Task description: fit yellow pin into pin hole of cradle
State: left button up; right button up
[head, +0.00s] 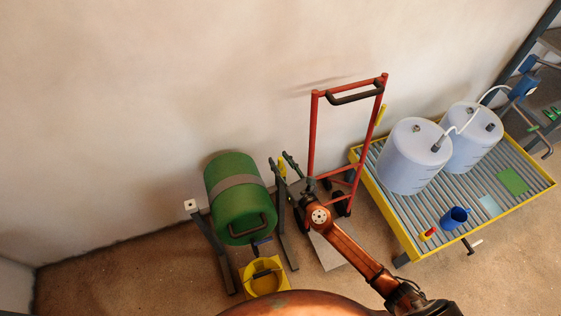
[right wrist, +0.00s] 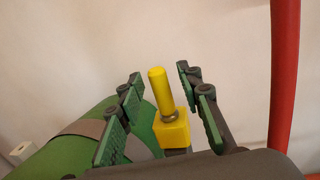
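The yellow pin (right wrist: 161,90) stands upright on a yellow block with a metal ring at its base. In the head view the pin (head: 282,167) shows at the top of the right post of the grey cradle (head: 286,232), beside the green drum. Whether it sits in a hole is hidden. My right gripper (right wrist: 157,86) is open, its green-padded fingers on either side of the pin with gaps to both. In the head view my right gripper (head: 283,163) is small beside the drum. A pale block with a dark hole (head: 190,205) tops the cradle's left post. My left gripper is out of view.
The green drum (head: 232,180) lies in the cradle above a yellow bucket (head: 264,277). A red hand truck (head: 313,135) stands close to the right of my gripper. A yellow-rimmed platform (head: 400,234) with two pale drums is further right. The floor at left is clear.

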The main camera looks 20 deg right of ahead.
jog(key=s+d, duration=0.2)
jog(key=s, duration=0.9)
jog(key=shift+s, duration=0.4)
jog(key=shift+d, duration=0.15)
